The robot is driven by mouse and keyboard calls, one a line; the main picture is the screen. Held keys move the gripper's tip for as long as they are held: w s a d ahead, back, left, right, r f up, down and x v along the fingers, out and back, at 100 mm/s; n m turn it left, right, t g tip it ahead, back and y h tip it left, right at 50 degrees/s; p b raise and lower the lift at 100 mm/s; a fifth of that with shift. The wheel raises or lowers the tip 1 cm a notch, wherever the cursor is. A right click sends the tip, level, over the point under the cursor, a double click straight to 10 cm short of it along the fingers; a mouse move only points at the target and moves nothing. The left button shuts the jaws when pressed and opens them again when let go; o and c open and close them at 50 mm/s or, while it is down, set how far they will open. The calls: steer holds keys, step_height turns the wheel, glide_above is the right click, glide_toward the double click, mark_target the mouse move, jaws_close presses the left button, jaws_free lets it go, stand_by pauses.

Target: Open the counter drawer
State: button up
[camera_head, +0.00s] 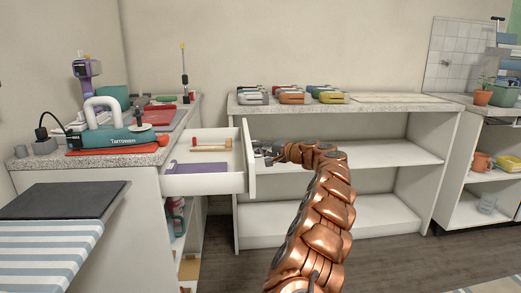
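The counter drawer (203,185) is pulled out from the left counter (108,157), and its inside shows from above. A purple flat item (197,167) and a wooden-handled tool (211,144) lie in it. The drawer's white front panel (249,160) faces right. I cannot make out the drawer handle, nor whether the fingers are open, shut or touching the panel.
A teal appliance (112,137) stands on a red mat on the left counter. Several coloured boxes (291,96) sit on the white shelf unit (390,125) behind my arm. A plant (483,93) is at the right. Open floor (400,262) lies before the shelves.

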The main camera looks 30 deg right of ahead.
steer(key=o, duration=0.3)
steer(key=shift+v, duration=6)
